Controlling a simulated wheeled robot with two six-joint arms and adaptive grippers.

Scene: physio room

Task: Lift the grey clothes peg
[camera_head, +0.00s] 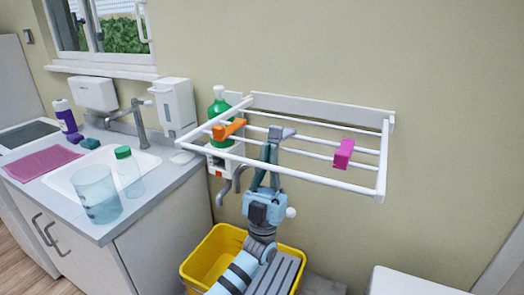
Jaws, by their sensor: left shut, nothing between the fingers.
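The grey clothes peg (283,132) sits on a bar of the white wall-mounted drying rack (384,160), between an orange peg (229,129) and a pink peg (343,154). My left gripper (271,150) points upward from below, with its fingertips among the rack bars just below and left of the grey peg. It is shut and holds nothing. The fingertips overlap the lower left of the peg in the picture; I cannot tell whether they touch it. My right gripper is out of view.
A green bottle (219,108) stands behind the rack's left end. A yellow bucket (208,258) is below my left arm. The sink counter (172,180) at left holds a clear tub (98,194) and a clear bottle (130,174). The wall right of the rack is clear.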

